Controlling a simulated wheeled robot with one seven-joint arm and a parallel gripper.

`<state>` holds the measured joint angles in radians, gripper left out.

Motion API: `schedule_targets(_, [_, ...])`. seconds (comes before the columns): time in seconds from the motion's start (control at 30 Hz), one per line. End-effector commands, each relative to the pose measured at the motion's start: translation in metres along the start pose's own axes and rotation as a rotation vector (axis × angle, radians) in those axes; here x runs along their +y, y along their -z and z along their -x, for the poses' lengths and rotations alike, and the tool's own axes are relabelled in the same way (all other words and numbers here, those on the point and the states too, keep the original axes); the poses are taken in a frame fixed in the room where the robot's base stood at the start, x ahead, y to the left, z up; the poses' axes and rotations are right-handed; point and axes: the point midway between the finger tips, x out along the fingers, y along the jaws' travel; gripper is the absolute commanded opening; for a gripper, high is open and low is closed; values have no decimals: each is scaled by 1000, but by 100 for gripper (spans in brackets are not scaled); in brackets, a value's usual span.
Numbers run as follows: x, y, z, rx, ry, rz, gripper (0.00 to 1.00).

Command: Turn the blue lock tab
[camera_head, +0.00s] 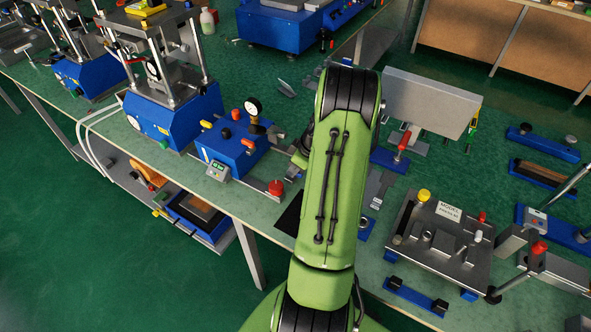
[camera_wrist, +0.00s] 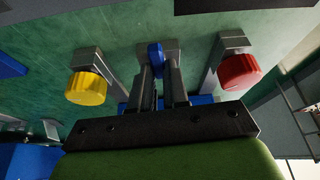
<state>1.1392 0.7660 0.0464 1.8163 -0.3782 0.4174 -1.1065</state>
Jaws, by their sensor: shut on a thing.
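The blue lock tab (camera_wrist: 155,56) stands upright in the wrist view, in front of a grey metal block (camera_wrist: 171,46). My gripper (camera_wrist: 160,78) reaches up to it from below, with its two dark fingers close together. The fingers are shut on the tab, with its upper part showing between their tips. In the head view my green arm hides the tab and the gripper's fingertips.
In the wrist view, a yellow knob (camera_wrist: 87,88) on a grey bracket is left of the fingers and a red knob (camera_wrist: 239,71) on another bracket is right. In the head view, a blue gauge box (camera_head: 228,143) stands left of my arm and a metal fixture plate (camera_head: 440,265) right.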

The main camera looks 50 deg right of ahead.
Motion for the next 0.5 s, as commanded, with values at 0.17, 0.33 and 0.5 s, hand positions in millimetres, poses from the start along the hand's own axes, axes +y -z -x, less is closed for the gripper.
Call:
schedule_targets(0.17, [-2,0,-2,2,-67,-150,0])
schedule_targets(0.33, [-3,1,-1,3,-124,-288,0])
schedule_targets(0.5, [-4,2,-1,3,-172,-403,0])
